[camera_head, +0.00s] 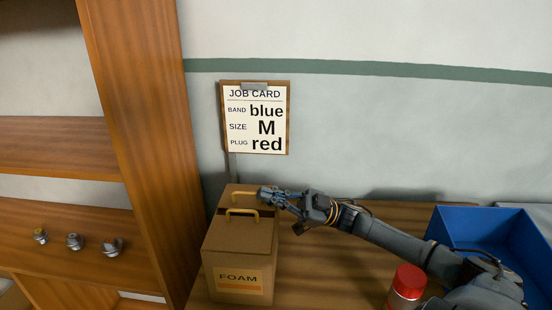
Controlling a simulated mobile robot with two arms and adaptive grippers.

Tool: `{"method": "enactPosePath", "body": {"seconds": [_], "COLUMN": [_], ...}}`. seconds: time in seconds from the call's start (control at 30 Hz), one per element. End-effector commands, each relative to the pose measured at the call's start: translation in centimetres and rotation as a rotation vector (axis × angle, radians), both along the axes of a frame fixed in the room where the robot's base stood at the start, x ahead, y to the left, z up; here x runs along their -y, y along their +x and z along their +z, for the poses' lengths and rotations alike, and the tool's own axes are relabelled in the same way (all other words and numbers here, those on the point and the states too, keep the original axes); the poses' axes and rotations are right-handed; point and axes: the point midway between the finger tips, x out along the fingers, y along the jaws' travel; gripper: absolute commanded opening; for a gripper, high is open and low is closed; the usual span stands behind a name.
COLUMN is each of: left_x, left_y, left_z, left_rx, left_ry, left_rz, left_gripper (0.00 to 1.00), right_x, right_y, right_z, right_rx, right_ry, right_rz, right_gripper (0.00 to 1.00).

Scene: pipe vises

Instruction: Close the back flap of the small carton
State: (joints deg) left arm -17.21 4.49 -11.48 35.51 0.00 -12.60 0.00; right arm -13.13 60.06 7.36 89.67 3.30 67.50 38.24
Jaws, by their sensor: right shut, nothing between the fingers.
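The small carton (210,274) is a brown box labelled FOAM, standing on the wooden bench in the head view. Its front flap (239,236) lies across the near part of the top and has a tan handle. The back flap (229,203) is behind it, with its own tan handle (243,194). A dark strip shows between the flaps; I cannot tell whether the back flap lies fully flat. My right gripper (265,195) is shut and empty, its fingertips at the right end of the back handle; contact is unclear. My left gripper is out of view.
A red-capped bottle (408,281) stands near my right forearm. A blue bin (488,228) is at the right. A shelf unit (150,130) rises left of the carton, with several metal fittings (73,241). A job card (255,118) hangs on the wall.

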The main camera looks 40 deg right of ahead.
Motion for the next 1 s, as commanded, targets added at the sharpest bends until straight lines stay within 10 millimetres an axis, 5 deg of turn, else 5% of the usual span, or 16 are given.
{"method": "enactPosePath", "body": {"seconds": [0.63,0.77,1.0], "left_x": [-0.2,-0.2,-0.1], "left_y": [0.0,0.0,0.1], "left_z": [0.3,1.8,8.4], "left_rx": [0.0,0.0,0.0], "left_ry": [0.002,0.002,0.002], "left_rz": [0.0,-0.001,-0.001], "left_gripper": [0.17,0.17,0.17], "right_x": [5.4,5.1,3.9], "right_y": [-3.6,-3.8,-4.0], "right_z": [-3.1,-1.7,3.7], "right_rx": [-0.011,-0.09,-0.531], "right_ry": [-0.002,-0.014,-0.07], "right_rz": [0.004,0.042,0.107], "right_gripper": [0.0,0.0,0.0]}}
